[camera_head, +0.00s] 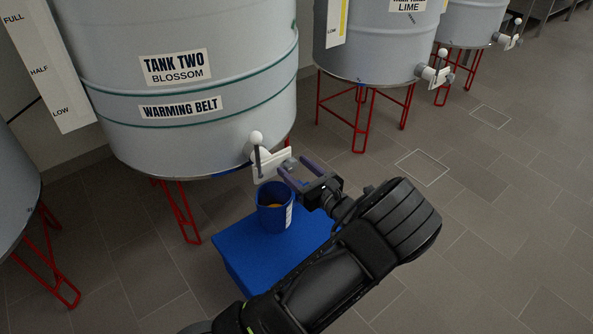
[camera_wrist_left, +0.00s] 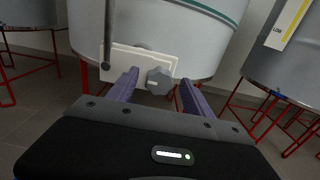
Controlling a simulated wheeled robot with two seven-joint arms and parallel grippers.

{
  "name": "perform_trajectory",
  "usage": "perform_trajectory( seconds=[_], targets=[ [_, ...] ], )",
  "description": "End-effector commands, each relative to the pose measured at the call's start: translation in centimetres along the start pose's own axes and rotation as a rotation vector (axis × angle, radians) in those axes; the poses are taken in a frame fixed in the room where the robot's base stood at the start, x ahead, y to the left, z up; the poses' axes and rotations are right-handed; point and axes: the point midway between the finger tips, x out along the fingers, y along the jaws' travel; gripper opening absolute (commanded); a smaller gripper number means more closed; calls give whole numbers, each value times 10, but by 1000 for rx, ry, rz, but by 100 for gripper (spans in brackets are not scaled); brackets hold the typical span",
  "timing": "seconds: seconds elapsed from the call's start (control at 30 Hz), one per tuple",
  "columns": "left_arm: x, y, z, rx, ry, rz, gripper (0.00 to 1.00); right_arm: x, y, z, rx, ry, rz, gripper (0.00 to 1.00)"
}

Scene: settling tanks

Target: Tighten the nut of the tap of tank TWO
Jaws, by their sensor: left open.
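Tank TWO (camera_head: 225,120) is a grey drum labelled TANK TWO BLOSSOM. Its tap has a white plate (camera_head: 268,168) and a dark lever with a white ball (camera_head: 256,137). In the left wrist view, the grey lobed nut (camera_wrist_left: 160,80) sits at the right part of the tap's white plate (camera_wrist_left: 120,64). My left gripper (camera_head: 295,166) is open in front of the tap. In the wrist view its purple fingers (camera_wrist_left: 156,92) point at the nut, one on each side, with gaps showing. Contact is not visible. My right gripper is not in view.
A blue cup (camera_head: 268,217) with something orange inside stands on a blue box (camera_head: 240,262) below the tap. Tank LIME (camera_head: 370,50) stands to the right on red legs (camera_head: 362,120). Another tank (camera_head: 15,190) is at the left. The tiled floor at right is clear.

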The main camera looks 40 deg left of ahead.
Motion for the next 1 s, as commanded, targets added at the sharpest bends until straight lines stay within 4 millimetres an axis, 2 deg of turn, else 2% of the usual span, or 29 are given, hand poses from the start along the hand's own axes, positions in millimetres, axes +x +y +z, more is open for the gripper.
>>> perform_trajectory(
  seconds=[0.13, 0.83, 1.0],
  targets=[
    [0, 0, 0, 0, 0, 0, 57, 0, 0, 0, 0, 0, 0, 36],
    [-1, 0, 0, 0, 0, 0, 0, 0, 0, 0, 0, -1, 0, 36],
    [-1, 0, 0, 2, 0, 0, 0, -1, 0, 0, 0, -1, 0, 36]
  ],
)
